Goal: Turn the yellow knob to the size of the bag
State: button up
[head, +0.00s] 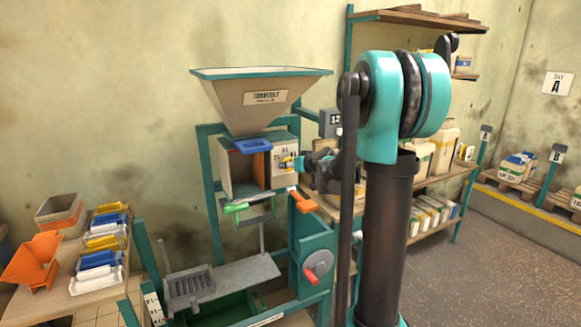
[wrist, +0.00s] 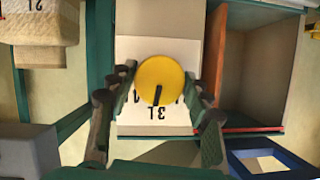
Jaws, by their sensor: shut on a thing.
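The yellow knob (wrist: 161,78) sits on a pale dial plate (wrist: 150,50) on the front of the machine. My gripper (wrist: 162,88) has one finger on each side of the knob and is shut on it. The knob's black pointer line points down in the wrist view, close to a mark that looks like "3L" (wrist: 155,114). Other marks beside the knob are partly hidden by the fingers. In the head view my gripper (head: 312,168) is at the right of the machine's box, and the knob shows only as a small yellow patch. I cannot tell which bag is meant.
The hopper (head: 260,98) stands above the box. An open compartment (wrist: 245,65) with a red-edged side lies beside the dial. A blue frame (wrist: 265,155), green handle (head: 236,208) and orange lever (head: 302,202) are close by. Bags lie on the left table (head: 130,282).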

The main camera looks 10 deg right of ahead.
jog(key=shift+d+m+y, duration=0.1)
jog(key=shift+m+y, duration=1.1)
jog(key=shift+m, duration=0.6)
jog(key=shift+m+y, duration=1.2)
jog(key=shift+m, duration=0.6)
jog(key=o, duration=1.1)
jog(key=shift+o, duration=0.2)
jog(key=shift+f, duration=0.1)
jog(key=shift+d, duration=0.1)
jog(key=v, duration=1.2)
